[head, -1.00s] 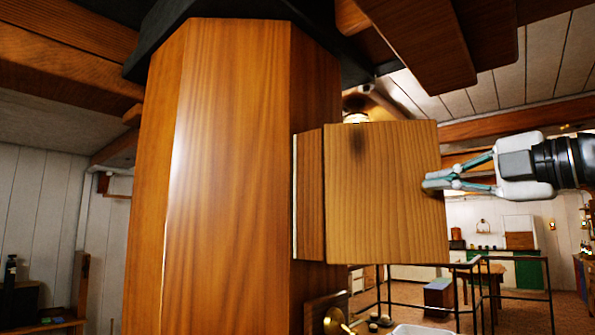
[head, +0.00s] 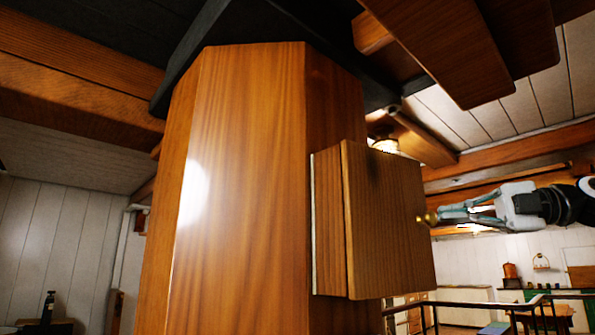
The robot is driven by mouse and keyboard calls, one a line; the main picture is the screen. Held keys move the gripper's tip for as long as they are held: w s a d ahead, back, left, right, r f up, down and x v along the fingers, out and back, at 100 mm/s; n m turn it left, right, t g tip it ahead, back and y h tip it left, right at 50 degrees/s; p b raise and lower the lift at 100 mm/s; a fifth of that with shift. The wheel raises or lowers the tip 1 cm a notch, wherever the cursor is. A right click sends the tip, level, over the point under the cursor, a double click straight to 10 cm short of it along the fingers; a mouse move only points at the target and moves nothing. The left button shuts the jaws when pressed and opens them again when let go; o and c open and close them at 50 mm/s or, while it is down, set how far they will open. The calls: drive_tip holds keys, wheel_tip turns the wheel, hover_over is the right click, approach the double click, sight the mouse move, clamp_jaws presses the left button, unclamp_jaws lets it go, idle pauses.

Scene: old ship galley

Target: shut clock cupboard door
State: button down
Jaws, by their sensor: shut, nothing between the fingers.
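The wooden cupboard (head: 328,220) is a small box on the right side of a big wooden column. Its broad wooden panel (head: 388,225) faces me at a slant. A brass knob (head: 428,217) sticks out at the panel's right edge. I cannot tell how far the door stands open, and no clock shows. My gripper (head: 446,214) comes in from the right with its fingers shut and empty. Its tips are right beside the knob in the picture; I cannot tell if they touch it.
The tall column (head: 245,190) fills the middle. Wooden beams (head: 425,45) hang overhead at the right, with a lit lamp (head: 385,145) behind the cupboard. A dark railing (head: 500,306) stands below right. Free space lies around my gripper at the right.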

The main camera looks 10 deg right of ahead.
drive_tip(key=shift+w+a, duration=0.15)
drive_tip(key=shift+w, duration=2.05)
drive_tip(key=shift+s+b, duration=0.15)
drive_tip(key=shift+b, duration=0.5)
